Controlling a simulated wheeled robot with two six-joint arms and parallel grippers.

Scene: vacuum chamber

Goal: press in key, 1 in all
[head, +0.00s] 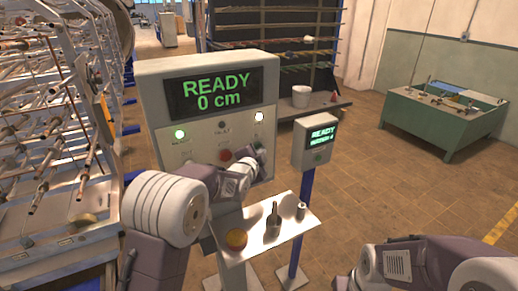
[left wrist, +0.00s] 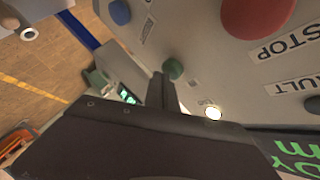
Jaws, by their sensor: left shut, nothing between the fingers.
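A grey control panel (head: 155,100) has a display reading "READY 0 cm". Its red button (head: 225,155) shows in the head view, and in the left wrist view it is a large red knob (left wrist: 257,15) labelled STOP. The left wrist view also shows a green button (left wrist: 173,68) and a blue button (left wrist: 120,12). I cannot tell which of these is the key. My left gripper (head: 262,152) is at the panel's lower right. In the left wrist view its shut, empty fingers (left wrist: 163,88) are close to the green button; contact is unclear. My right gripper is out of view.
A smaller box (head: 312,150) reading READY stands to the right. A tray (head: 290,237) with a round orange thing and a dark bottle stands in front. A rack (head: 60,150) fills the left.

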